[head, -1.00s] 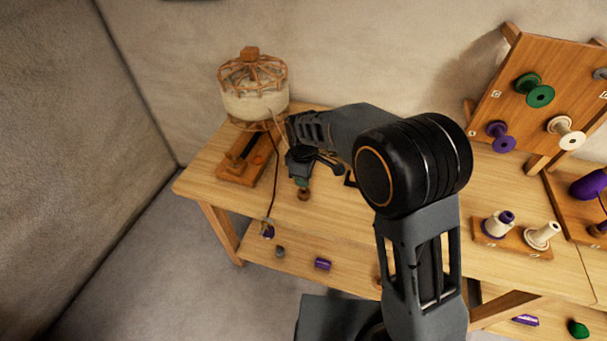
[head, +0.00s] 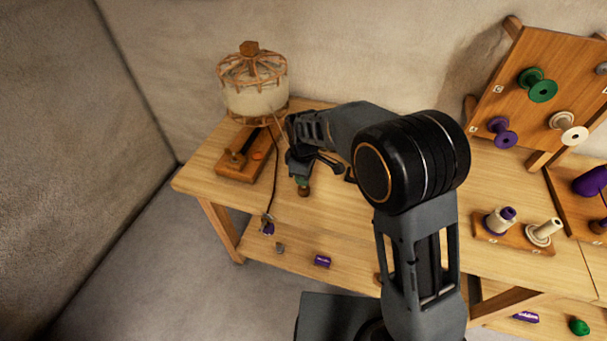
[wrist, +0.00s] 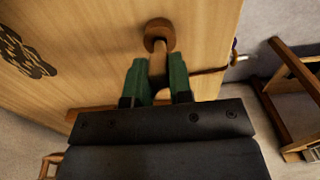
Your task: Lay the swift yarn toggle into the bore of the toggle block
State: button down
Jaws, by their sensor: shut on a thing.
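My gripper (head: 302,180) is over the table left of the arm. In the wrist view its green fingers (wrist: 158,78) are shut on a light wooden pin (wrist: 158,64) with a round brown head (wrist: 158,35). The head also shows below the fingers in the head view (head: 304,191). I cannot tell whether this piece is the toggle. A dark cord (head: 272,188) runs from near the swift (head: 256,100) to a small purple and white piece (head: 268,229) at the table's front edge. No bore shows clearly, so I cannot pick out the toggle block.
A wooden base (head: 243,166) with an orange spot lies below the swift. The table (head: 345,215) is bare in front of the gripper. A small grey piece (head: 279,248) and a purple piece (head: 322,261) lie on the lower shelf. A spool stand (head: 510,238) is at the right.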

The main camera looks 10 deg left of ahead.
jog(key=shift+f+b, duration=0.5)
jog(key=shift+f, duration=0.4)
jog(key=c, duration=0.9)
grip_release()
jog(key=shift+c, duration=0.2)
notch_tip(320, 180, up, 14)
jog(key=shift+p, duration=0.3)
jog(key=shift+f, duration=0.1)
